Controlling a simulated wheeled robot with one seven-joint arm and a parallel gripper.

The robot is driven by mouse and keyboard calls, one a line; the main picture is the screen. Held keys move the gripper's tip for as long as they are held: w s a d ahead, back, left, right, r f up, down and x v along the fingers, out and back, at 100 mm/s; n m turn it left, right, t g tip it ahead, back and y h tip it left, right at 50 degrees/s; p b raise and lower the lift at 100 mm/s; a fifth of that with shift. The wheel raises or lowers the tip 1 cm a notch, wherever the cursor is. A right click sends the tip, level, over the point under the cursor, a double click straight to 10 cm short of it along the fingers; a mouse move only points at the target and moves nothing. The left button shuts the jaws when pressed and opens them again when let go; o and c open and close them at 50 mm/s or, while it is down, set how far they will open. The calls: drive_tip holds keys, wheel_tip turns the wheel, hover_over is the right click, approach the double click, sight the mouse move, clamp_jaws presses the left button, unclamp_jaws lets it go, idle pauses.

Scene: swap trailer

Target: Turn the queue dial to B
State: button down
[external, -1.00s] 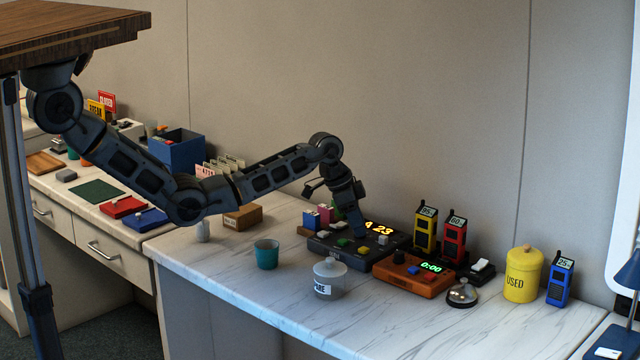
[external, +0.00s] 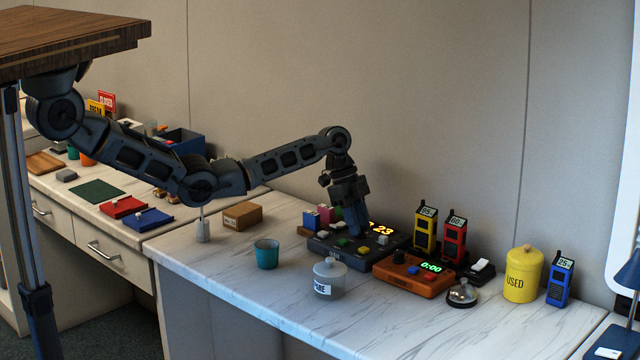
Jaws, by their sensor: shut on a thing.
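The queue box (external: 325,250) is a dark low unit on the marble counter, with small green, white and yellow buttons on top. Its lit yellow display (external: 383,229) shows 23; the letter to the left is covered by my gripper. My gripper (external: 357,235) points down at the back of the box's top, its fingers shut on the queue dial. The dial itself is hidden by the fingers, so its setting cannot be read.
An orange timer box (external: 412,280) reading 0:00 stands to the right, with a bell (external: 461,294) beside it. Yellow (external: 425,231) and red (external: 455,237) handsets stand behind. A lidded jar (external: 329,279) and teal cup (external: 266,254) stand in front. The counter's front is clear.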

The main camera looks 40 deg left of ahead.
idle(0.3)
drive_tip(key=c, duration=0.9)
unclamp_jaws()
drive_tip(key=v, duration=0.7)
drive_tip(key=shift+a+r, duration=0.2)
drive_tip(key=shift+r, duration=0.15)
drive_tip(key=shift+d, duration=0.1)
